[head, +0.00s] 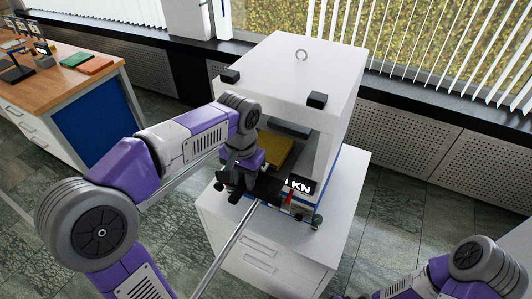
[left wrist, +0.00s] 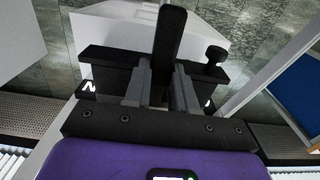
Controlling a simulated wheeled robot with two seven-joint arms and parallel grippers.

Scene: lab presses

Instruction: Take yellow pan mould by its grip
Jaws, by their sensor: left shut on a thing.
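The yellow pan mould (head: 275,150) sits inside the opening of the white press (head: 300,75), partly hidden by my left wrist. My left gripper (head: 240,183) is at the front of the press, pointing down. In the left wrist view its two grey fingers (left wrist: 160,88) are shut on a black bar-like grip (left wrist: 170,35), which extends outward between them. The yellow body does not show in that view. How the grip joins the mould is hidden by my gripper. My right arm shows at the lower right of the head view, but its gripper is out of frame.
The press stands on a white drawer cabinet (head: 258,245). Black fittings with a knob (left wrist: 215,54) lie beside the fingers. A metal rod (head: 230,243) slants down from the press front. A wooden-topped bench (head: 95,75) is at the left, with open floor between.

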